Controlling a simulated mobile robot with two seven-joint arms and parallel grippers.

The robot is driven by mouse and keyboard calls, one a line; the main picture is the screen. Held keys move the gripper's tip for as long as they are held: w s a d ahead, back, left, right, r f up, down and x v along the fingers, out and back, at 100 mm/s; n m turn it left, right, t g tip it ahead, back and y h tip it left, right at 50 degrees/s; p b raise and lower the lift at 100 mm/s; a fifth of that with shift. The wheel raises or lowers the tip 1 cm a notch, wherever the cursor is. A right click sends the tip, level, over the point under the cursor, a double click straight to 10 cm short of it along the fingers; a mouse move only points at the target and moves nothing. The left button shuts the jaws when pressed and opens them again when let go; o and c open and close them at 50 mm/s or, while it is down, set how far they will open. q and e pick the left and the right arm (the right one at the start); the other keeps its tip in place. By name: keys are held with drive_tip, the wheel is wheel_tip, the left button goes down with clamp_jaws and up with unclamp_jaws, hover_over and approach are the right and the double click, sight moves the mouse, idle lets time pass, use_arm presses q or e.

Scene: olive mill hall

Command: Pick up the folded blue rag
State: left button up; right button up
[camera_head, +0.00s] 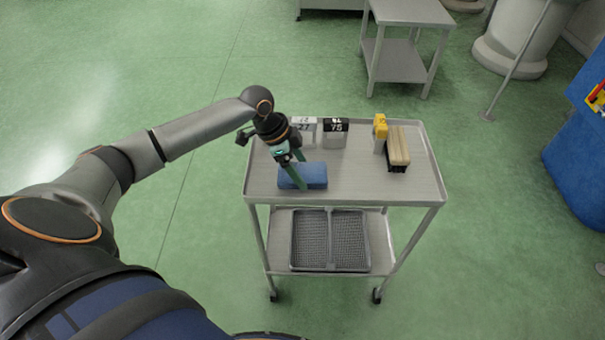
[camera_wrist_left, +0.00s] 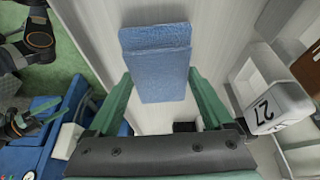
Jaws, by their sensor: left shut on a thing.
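The folded blue rag (camera_head: 316,176) is at the left front of the cart's top tray (camera_head: 358,188). My left gripper (camera_head: 302,179) reaches down to it from above, with its green fingers on either side. It is shut on the rag. In the left wrist view the rag (camera_wrist_left: 158,72) shows between the green fingers of my left gripper (camera_wrist_left: 160,92). I cannot tell whether the rag touches the tray.
Two number-marked containers (camera_head: 335,135) stand behind the rag. The lower shelf holds grey mesh trays (camera_head: 330,240). A grey table (camera_head: 410,14) stands behind; green floor lies around.

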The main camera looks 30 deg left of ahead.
sight(308, 172)
use_arm(q)
drive_tip(key=c, duration=0.7)
drive_tip(key=shift+r, duration=0.65)
wheel_tip(308, 172, up, 2)
drive_tip(key=shift+r, duration=0.2)
drive_tip(key=s+r, duration=0.3)
drive_tip(key=s, duration=0.1)
drive_tip(key=s+d+r, duration=0.1)
drive_tip(key=s+r, duration=0.2)
drive_tip(key=s, duration=0.2)
drive_tip(key=s+r+p, duration=0.1)
drive_tip(key=s+r, duration=0.2)
drive_tip(key=s, duration=0.2)
drive_tip(key=shift+d+r, duration=0.2)
drive_tip(key=shift+d, duration=0.15)
